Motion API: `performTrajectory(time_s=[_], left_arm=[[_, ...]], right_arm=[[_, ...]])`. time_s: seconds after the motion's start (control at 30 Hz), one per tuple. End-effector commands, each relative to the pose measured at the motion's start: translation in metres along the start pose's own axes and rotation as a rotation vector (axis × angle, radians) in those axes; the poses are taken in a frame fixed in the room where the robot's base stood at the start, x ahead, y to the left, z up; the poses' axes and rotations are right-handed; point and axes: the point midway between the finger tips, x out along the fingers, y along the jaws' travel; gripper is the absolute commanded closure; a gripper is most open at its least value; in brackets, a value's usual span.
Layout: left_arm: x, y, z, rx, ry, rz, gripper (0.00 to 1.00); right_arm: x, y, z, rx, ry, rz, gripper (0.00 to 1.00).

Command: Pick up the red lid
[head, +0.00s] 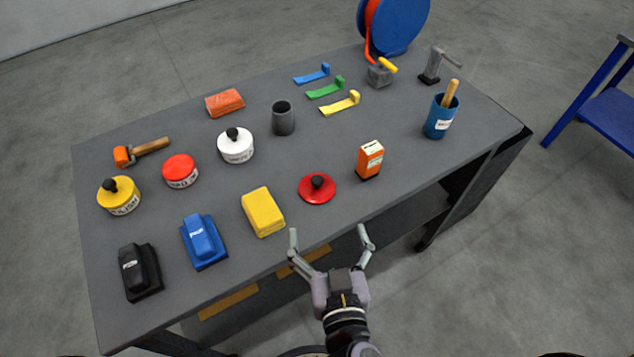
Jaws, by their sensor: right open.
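The red lid (317,189) is a flat red disc with a black knob on top. It lies on the grey table near its front edge, between a yellow block and an orange box. My right gripper (329,236) comes in from the bottom with its two fingers spread wide. It is empty, and in the picture its fingertips are just below the lid, apart from it. My left gripper is not in view.
The yellow block (263,211) lies left of the lid, and the orange box (370,160) stands to its right. A red-topped tin (181,171), a white tin (236,146) and a yellow tin (119,195) stand farther left. A grey cup (283,118) stands behind.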

Motion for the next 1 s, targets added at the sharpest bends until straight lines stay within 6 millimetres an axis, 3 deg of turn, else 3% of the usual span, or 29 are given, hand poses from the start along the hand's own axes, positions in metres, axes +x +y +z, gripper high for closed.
performTrajectory(time_s=[0.03,0.4,0.77,1.0], left_arm=[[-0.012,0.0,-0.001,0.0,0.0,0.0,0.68],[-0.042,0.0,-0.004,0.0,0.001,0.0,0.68],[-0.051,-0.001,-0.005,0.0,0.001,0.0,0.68],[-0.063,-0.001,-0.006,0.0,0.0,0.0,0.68]], right_arm=[[0.01,0.0,-0.007,-0.003,0.004,0.0,0.11],[0.078,0.0,-0.005,-0.001,0.001,0.0,0.11],[0.108,0.0,0.0,-0.003,0.0,0.0,0.11],[0.141,0.0,0.003,-0.001,0.0,0.0,0.11]])
